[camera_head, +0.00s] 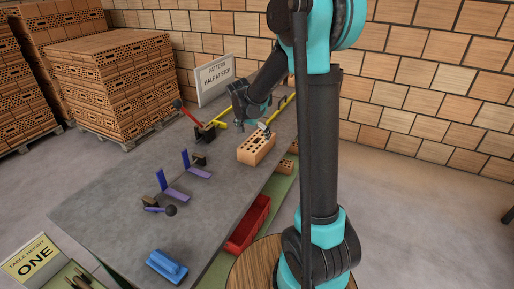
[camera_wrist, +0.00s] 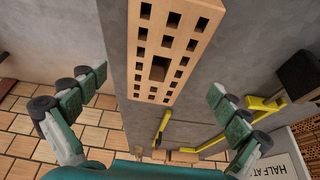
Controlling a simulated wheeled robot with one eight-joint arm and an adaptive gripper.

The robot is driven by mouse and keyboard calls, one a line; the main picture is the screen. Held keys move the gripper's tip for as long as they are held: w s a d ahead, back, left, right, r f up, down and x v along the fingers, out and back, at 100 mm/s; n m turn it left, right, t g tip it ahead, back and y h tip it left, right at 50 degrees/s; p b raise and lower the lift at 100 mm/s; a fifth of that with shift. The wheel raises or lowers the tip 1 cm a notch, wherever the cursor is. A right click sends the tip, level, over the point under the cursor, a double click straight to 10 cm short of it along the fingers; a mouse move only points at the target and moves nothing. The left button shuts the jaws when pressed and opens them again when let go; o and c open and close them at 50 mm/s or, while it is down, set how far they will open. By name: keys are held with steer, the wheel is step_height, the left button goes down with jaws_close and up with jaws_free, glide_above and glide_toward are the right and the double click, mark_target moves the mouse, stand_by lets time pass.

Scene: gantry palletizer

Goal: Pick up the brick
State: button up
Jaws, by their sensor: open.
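The brick (camera_head: 255,150) is tan with rows of square holes. It lies flat on the grey table (camera_head: 120,200), near its right-hand edge. In the wrist view the brick (camera_wrist: 168,92) stretches from the top edge to the middle, its holed top facing the camera. My gripper (camera_head: 265,128) is just above the brick in the head view; its fingers are small there. In the wrist view my gripper (camera_wrist: 157,85) is open, with one green-and-black finger on each side of the brick and nothing between them held. I cannot tell the exact height of the fingertips above it.
Purple brackets (camera_head: 172,190), a blue tool (camera_head: 166,266) and a red-handled clamp (camera_head: 190,118) are on the table. Yellow bars (camera_head: 224,118) lie behind the brick, near a sign (camera_head: 214,78). A red bin (camera_head: 248,224) sits below the right edge. Brick stacks (camera_head: 115,85) stand at left.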

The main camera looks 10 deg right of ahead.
mark_target(257, 141)
steer(key=shift+x, duration=2.75)
steer(key=shift+w+d+r, duration=0.1)
steer(key=shift+r, duration=0.05)
steer(key=c, duration=1.8)
steer(key=shift+c, duration=0.6)
steer(key=shift+r, duration=0.1)
